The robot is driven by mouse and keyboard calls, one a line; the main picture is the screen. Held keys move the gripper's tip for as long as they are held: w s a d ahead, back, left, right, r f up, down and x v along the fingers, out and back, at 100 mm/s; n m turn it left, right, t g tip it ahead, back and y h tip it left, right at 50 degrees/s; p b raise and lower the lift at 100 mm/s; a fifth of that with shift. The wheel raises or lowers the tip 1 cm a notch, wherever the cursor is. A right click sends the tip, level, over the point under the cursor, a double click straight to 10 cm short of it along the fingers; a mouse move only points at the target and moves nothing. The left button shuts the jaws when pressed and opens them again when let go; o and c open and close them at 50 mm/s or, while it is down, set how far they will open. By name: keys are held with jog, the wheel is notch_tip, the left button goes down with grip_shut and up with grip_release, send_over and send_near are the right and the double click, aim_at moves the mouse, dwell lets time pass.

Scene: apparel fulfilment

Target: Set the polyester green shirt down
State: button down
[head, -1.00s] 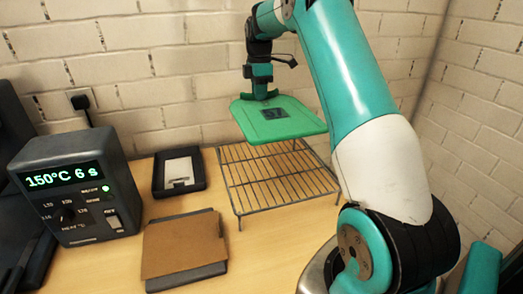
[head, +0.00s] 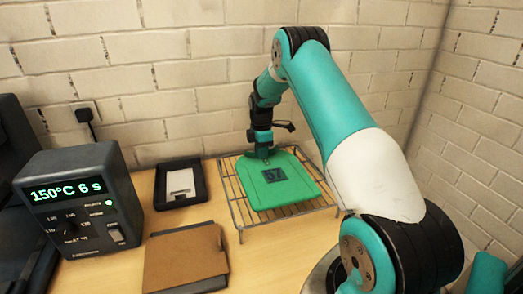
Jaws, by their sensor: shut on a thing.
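The green shirt (head: 285,193) is folded into a flat rectangle with a dark printed square (head: 275,175) on its face. It lies on or just above the wire rack (head: 237,222) in the head view; I cannot tell whether its whole underside touches the wires. My gripper (head: 263,156) is at the shirt's far edge, pointing down, and is shut on that edge. The fingertips are small and partly hidden by the fabric.
A control box (head: 80,202) showing "150°C 6 s" stands at the left. A black tray (head: 180,197) with a white card is left of the rack. A brown board or folder (head: 183,258) lies in front of the tray. A brick wall (head: 180,60) rises behind.

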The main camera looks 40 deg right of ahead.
jog(key=c, duration=1.1)
grip_release()
